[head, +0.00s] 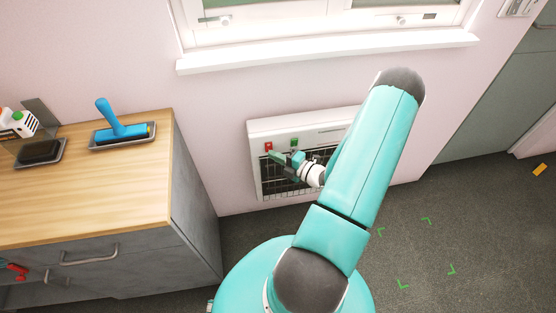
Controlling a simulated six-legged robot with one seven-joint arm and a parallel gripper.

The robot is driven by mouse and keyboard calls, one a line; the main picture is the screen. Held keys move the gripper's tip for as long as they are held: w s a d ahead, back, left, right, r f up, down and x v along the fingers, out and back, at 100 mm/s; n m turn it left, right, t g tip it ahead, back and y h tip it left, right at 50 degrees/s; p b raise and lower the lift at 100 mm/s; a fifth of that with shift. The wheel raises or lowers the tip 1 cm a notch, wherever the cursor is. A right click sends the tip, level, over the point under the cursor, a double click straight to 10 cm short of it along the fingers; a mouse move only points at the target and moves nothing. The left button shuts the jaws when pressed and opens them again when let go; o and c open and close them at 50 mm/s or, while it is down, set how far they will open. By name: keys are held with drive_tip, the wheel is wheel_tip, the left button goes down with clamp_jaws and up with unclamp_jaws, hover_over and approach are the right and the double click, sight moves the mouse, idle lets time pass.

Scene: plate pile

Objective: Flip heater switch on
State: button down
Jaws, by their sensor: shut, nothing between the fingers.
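The heater (261,131) is a white wall unit with a dark wire grille, mounted low on the pink wall below the window. Two switches show on its upper front: a red one (269,146) at the left and a green one (294,142) to its right. My gripper (274,155) is shut and empty. Its tip is close by the red switch, slightly below and right of it; I cannot tell whether they touch. My arm hides the right part of the heater. The switch positions are too small to read.
A wooden-topped cabinet (60,218) stands to the left, with a blue-handled tool (122,122) on a dark tray. The window sill (330,50) juts out above the heater. Grey floor (400,235) with green corner marks is clear at the right.

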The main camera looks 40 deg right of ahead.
drive_tip(key=shift+w+d, duration=0.1)
drive_tip(key=shift+w, duration=0.05)
idle(0.3)
drive_tip(key=shift+f, duration=0.1)
drive_tip(key=s+f, duration=0.1)
drive_tip(key=s, duration=1.2)
drive_tip(key=shift+a+f, duration=0.15)
drive_tip(key=shift+a, duration=0.05)
